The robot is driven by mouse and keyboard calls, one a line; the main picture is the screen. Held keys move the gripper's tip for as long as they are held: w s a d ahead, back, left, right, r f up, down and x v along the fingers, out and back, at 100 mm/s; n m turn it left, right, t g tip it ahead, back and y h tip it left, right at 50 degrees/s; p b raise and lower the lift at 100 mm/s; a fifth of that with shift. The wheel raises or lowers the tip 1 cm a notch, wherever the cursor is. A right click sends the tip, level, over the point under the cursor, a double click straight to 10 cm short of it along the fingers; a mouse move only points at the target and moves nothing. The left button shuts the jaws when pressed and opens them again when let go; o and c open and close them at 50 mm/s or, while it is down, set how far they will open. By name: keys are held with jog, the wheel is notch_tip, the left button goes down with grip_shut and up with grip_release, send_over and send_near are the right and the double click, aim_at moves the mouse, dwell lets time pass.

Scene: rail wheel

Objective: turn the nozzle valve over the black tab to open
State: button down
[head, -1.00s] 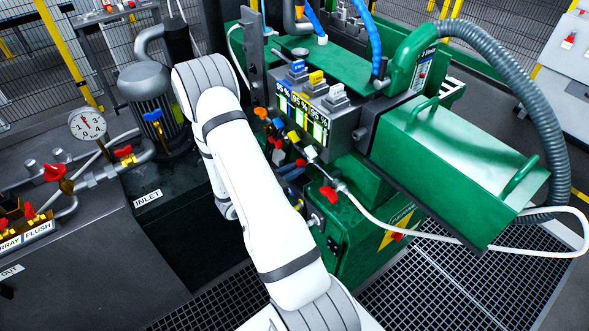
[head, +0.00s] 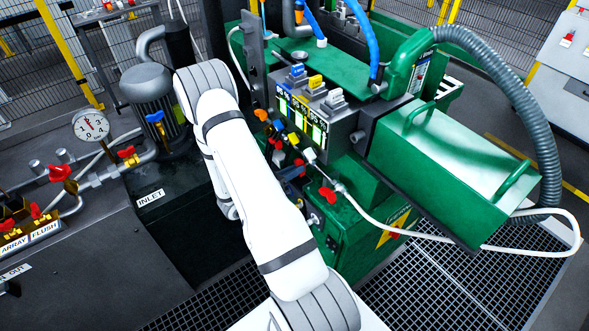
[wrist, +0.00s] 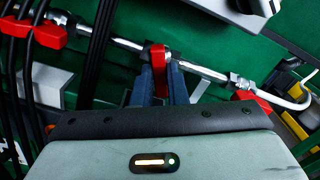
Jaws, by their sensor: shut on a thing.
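In the wrist view my gripper (wrist: 160,88) is shut on a red valve handle (wrist: 157,56), which sits on a thin metal pipe (wrist: 200,71) crossing the green machine. The handle stands upright between the dark fingers, across the pipe. Another red handle (wrist: 256,99) is on the same pipe run to the right, near the white hose, and shows in the head view (head: 328,195). I see no label naming the nozzle valve, and I cannot make out the black tab.
Black hoses and more red handles (wrist: 48,36) are left of my gripper. A white hose (head: 400,232) loops from the machine's front. A large green box (head: 440,170) juts out at right, with a grey corrugated hose (head: 520,90). A dark INLET tank (head: 165,225) is left of my arm.

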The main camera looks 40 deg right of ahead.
jog(key=n+p, duration=0.1)
jog(key=n, duration=0.3)
jog(key=shift+w+p, duration=0.1)
jog(key=shift+p, duration=0.25)
jog(key=shift+n+p, duration=1)
jog(key=shift+n, duration=1.3)
